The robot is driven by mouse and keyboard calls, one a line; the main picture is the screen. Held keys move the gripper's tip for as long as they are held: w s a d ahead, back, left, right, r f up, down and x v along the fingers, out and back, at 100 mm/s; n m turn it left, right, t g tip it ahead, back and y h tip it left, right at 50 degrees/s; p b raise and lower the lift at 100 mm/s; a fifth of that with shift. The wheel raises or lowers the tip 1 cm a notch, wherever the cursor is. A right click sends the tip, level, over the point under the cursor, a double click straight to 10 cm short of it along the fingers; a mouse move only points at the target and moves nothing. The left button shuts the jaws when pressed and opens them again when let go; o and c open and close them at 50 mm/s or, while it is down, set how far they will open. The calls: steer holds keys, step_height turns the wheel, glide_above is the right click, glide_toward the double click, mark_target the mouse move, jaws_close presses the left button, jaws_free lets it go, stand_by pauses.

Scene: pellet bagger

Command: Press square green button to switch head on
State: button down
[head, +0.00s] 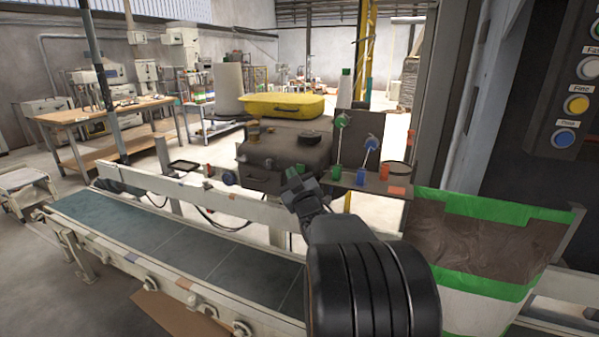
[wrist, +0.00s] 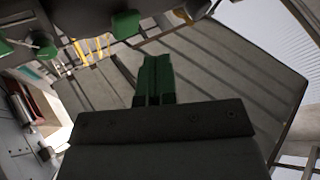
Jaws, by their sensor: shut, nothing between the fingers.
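My gripper (head: 297,180) is shut and empty. It reaches out over the conveyor toward the dark machine head (head: 285,150). A small green button (head: 336,172) stands on the ledge just right of my gripper, apart from it; its exact shape is too small to tell. In the wrist view my closed fingers (wrist: 156,72) point up the picture, and a squarish green block (wrist: 126,23) shows above and left of their tips. I cannot tell whether that block is the same button. No contact is visible.
A blue button (head: 362,177) and an orange-red one (head: 384,172) sit right of the green one. Green-topped (head: 342,120) and blue-topped rods stand behind. A conveyor (head: 180,245) runs below. A brown bag (head: 480,240) with green bands is at right, below a panel of round buttons (head: 576,104).

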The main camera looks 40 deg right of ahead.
steer(key=shift+s+a+b, duration=0.3)
steer(key=shift+s+a, duration=0.1)
steer(key=shift+a, duration=0.3)
steer(key=shift+s+a+b, duration=0.3)
steer(key=shift+s+a, duration=0.1)
steer(key=shift+a, duration=0.35)
steer(key=shift+s+a+b, duration=0.3)
steer(key=shift+s+a, duration=0.1)
steer(key=shift+a, duration=0.3)
steer(key=shift+f, duration=0.1)
steer(key=s+a+f+m+g+y+p, duration=0.1)
steer(key=s+f+m+g, duration=0.1)
steer(key=f+g, duration=0.4)
steer(key=s+a+f+m+g+y+p, duration=0.1)
steer(key=s+f+m+g, duration=0.15)
steer(key=f+g, duration=0.4)
steer(key=s+a+r+n+g+y+p, duration=0.1)
steer(key=s+a+g+y+p, duration=0.1)
steer(key=s+a, duration=0.3)
steer(key=s+a+r+n+g+y+p, duration=0.1)
steer(key=s+a+p, duration=0.4)
steer(key=a, duration=0.9)
steer(key=shift+s+n+g+y, duration=0.5)
steer(key=shift+s+y, duration=0.25)
steer(key=shift+y, duration=0.25)
